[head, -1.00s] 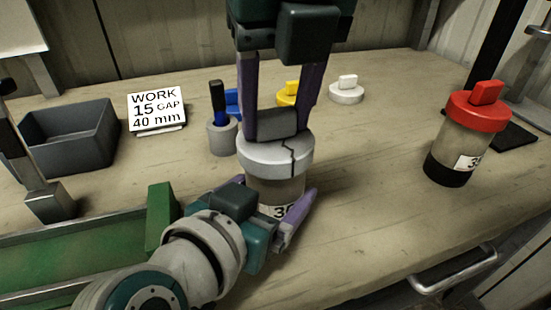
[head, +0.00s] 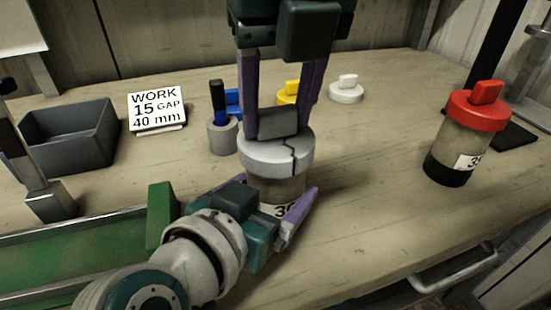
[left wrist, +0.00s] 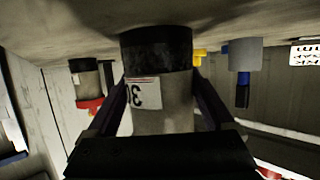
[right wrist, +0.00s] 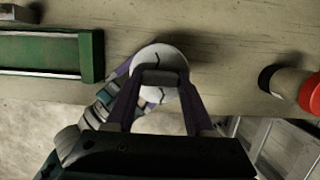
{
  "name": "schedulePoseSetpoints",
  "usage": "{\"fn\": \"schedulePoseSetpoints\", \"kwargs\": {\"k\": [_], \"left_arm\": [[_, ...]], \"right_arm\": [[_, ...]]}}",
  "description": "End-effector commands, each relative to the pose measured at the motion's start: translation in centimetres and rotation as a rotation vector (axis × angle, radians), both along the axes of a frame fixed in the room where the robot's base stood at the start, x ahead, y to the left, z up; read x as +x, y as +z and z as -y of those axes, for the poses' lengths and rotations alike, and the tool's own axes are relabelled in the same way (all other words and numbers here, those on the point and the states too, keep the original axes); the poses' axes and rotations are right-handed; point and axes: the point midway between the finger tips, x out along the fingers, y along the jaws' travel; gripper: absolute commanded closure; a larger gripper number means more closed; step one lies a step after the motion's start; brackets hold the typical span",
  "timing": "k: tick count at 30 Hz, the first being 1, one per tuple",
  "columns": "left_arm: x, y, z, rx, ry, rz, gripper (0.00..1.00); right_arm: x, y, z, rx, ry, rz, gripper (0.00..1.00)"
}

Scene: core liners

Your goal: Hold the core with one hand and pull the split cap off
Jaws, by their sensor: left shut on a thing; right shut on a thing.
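The core (head: 280,188) stands upright mid-table, a clear liner with a white label; its dark lower end shows in the left wrist view (left wrist: 158,52). A light grey split cap (head: 262,157) with a dark jagged crack sits on its top and also shows in the right wrist view (right wrist: 151,57). My left gripper (head: 280,215), low at the front, is shut on the core's body. My right gripper (head: 278,122) comes down from above and is shut on the cap's raised grey tab. The cap rests on the core with no gap that I can see.
A red-capped core (head: 450,140) stands at the right. Blue, yellow (head: 288,93) and white (head: 346,92) caps lie behind. A grey holder (head: 222,137) with a blue-and-black tool, a sign (head: 157,109), a grey bin (head: 72,140) and a green tray (head: 80,250) are left. The right front is clear.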

Motion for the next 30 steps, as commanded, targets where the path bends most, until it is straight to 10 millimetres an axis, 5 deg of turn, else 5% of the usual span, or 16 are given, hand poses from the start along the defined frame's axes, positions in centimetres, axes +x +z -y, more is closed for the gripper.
{"fn": "schedulePoseSetpoints", "kwargs": {"k": [30], "left_arm": [[0.0, -0.2, -0.2, 0.003, 0.002, -0.005, 1.00]], "right_arm": [[0.0, 3.6, -0.1, 0.004, 0.001, 0.002, 1.00]]}}
